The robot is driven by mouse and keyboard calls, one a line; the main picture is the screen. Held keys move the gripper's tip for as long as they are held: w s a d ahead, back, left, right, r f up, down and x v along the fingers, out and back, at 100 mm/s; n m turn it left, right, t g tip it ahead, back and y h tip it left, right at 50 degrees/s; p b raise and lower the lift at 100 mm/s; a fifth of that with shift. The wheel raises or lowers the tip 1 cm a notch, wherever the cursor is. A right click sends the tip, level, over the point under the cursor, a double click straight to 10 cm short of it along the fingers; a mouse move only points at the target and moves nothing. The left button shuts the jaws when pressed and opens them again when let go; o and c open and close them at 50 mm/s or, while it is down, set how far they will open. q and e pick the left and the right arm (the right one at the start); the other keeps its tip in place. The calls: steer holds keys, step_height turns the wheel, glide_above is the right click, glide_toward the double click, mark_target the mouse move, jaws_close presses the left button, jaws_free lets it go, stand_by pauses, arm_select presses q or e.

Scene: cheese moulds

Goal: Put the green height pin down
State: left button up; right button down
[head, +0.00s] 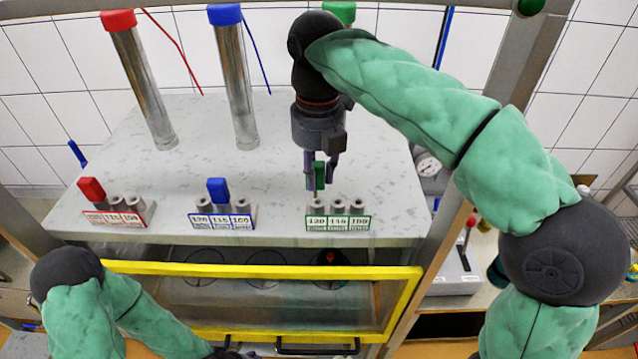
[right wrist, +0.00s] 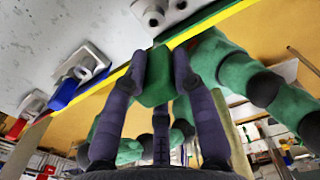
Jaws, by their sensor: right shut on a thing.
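My right gripper (head: 320,172) is shut on the green height pin (head: 319,178). The pin hangs upright just behind the left part of the green-labelled holder (head: 338,223), apparently above the worktop. The pin also shows between the two fingers in the right wrist view (right wrist: 155,88). The holder has three grey sockets marked 120, 114 and 109, and no pin shows in them. Its sockets show in part at the top of the right wrist view. My left arm is at the lower left of the head view; its gripper is cut off by the bottom edge.
A red pin (head: 91,189) stands in the left socket of the red holder (head: 112,219). A blue pin (head: 218,190) stands in the middle of the blue holder (head: 222,221). Metal cylinders with red (head: 118,20) and blue caps (head: 224,14) stand behind. A yellow-framed window (head: 250,270) is below the worktop.

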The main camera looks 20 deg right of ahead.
mark_target(319, 188)
steer(key=shift+w+d+f, duration=0.2)
steer(key=shift+w+f, duration=0.25)
steer(key=shift+f, duration=0.1)
steer(key=f, duration=0.3)
steer(key=shift+w+d, duration=0.15)
steer(key=shift+w, duration=0.1)
steer(key=shift+f, duration=0.4)
steer(key=shift+f, duration=0.45)
steer(key=c, duration=1)
jaws_free()
step_height(319, 188, up, 13)
steer(key=p, duration=0.1)
steer(key=shift+p, duration=0.35)
